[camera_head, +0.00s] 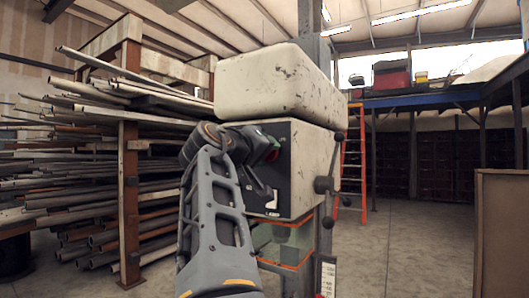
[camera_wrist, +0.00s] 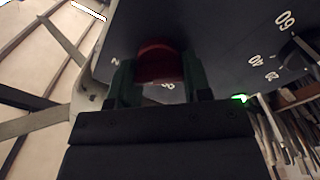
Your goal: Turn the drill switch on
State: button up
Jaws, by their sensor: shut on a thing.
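The drill is a worn white machine head (camera_head: 275,85) on a column, with a black control panel (camera_head: 280,193) on its front. The drill switch appears as a red round knob (camera_wrist: 157,61) on the dark panel in the wrist view. It also shows as a small red patch (camera_head: 273,155) in the head view, mostly hidden by my wrist. My gripper (camera_wrist: 157,78) has one green finger on each side of the red knob and is shut on it. In the head view my gripper (camera_head: 266,146) is against the panel, its fingertips partly hidden.
A green light (camera_wrist: 239,97) glows on the panel near a dial (camera_wrist: 302,45) with white numbers. A dark handle (camera_head: 326,185) sticks out from the drill's right side. Racks of metal pipes (camera_head: 80,180) fill the left.

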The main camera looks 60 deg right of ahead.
jog(key=o, duration=0.9)
jog(key=a+b, duration=0.2)
jog(key=a, duration=1.2)
jog(key=shift+w, duration=0.1)
